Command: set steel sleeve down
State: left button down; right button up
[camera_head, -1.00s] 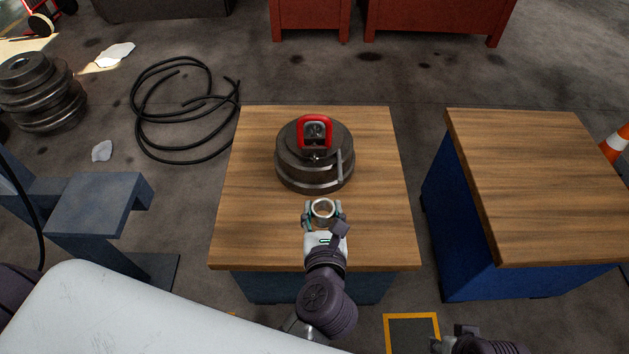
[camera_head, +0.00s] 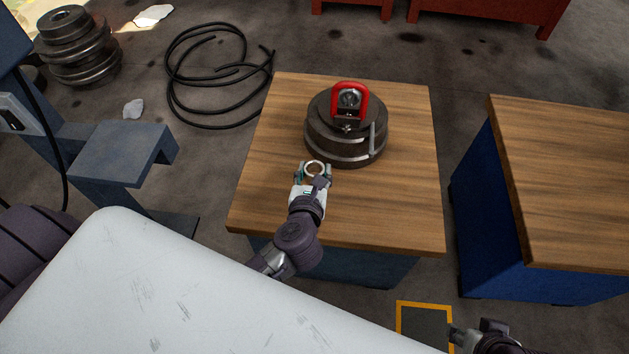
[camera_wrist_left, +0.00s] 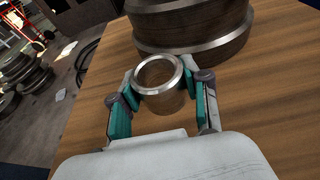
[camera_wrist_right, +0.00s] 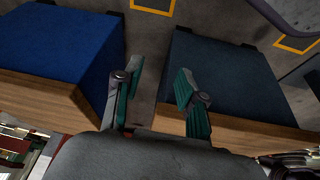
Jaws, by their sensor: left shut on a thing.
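The steel sleeve (camera_head: 314,168) is a short, shiny metal ring. It also shows in the left wrist view (camera_wrist_left: 160,76), upright with its open top facing up. My left gripper (camera_head: 313,174) is shut on it, one teal-padded finger on each side. The sleeve is over the near left part of the middle wooden table (camera_head: 270,200), in front of the dark roller stack. I cannot tell whether its bottom touches the wood. My right gripper (camera_wrist_right: 158,92) is open and empty in the right wrist view, away from the sleeve.
A dark steel roller stack (camera_head: 345,140) with a red shackle (camera_head: 350,88) stands on the same table, just beyond the sleeve. A second wooden-topped blue bench (camera_head: 570,190) is at the right. Black cable (camera_head: 190,112) lies on the floor. The table's near right part is clear.

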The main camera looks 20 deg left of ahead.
pick_arm(q)
notch_tip(320, 180, down, 3)
jog(key=shift+f+b, duration=0.1)
jog(key=shift+b, duration=0.6)
jog(key=shift+f, duration=0.1)
pick_arm(e)
jog(key=w+a+r+t+y, duration=0.1)
jog(key=w+a+r+t, duration=0.1)
jog(key=w+t, duration=0.2)
jog(key=shift+w+a+r, duration=0.15)
jog(key=shift+w+r, duration=0.2)
jog(key=shift+w, duration=1.25)
pick_arm(q)
jog(key=shift+f, duration=0.15)
pick_arm(e)
jog(key=shift+w+a+r, duration=0.1)
jog(key=shift+w, duration=0.1)
pick_arm(q)
jog(key=c, duration=0.5)
grip_release()
jog(key=shift+c, duration=0.2)
pick_arm(e)
jog(key=shift+r+t, duration=0.1)
jog(key=shift+t, duration=0.2)
